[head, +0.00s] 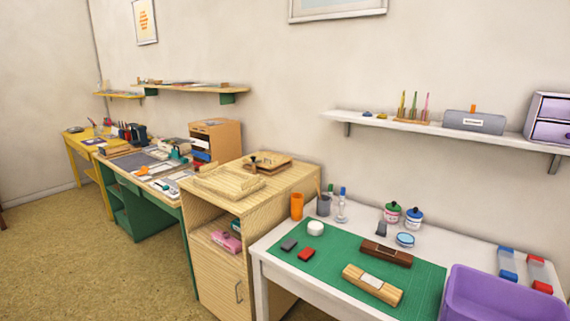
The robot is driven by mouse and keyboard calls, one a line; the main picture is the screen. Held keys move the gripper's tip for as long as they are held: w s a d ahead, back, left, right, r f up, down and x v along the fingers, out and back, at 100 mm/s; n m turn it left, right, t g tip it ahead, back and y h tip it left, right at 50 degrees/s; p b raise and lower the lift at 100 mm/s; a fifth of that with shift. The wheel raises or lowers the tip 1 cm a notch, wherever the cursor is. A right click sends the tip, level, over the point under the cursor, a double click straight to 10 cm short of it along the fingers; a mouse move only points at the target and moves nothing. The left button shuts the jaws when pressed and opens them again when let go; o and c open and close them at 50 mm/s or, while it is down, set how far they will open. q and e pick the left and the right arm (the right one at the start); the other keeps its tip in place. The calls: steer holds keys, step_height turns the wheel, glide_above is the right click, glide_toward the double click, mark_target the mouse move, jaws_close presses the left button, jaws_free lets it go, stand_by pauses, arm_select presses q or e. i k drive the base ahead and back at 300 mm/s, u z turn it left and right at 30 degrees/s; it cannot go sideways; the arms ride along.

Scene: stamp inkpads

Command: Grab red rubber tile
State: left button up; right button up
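The red rubber tile (307,254) lies flat on the green cutting mat (337,257), on the white table (287,289) at the lower right. A dark grey tile (289,245) lies just behind it and to the left. Neither of my grippers shows in the head view.
A light wooden block (372,285), a dark brown block (386,253) and a white round jar (315,228) sit on the mat. A purple bin (495,296) takes up the right end. An orange cup (297,206) stands at the back left. A wooden cabinet (232,268) adjoins the table.

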mark_target(305, 255)
steer(key=k, duration=0.55)
steer(key=z, duration=0.35)
steer(key=i, duration=1)
steer(key=z, duration=0.9)
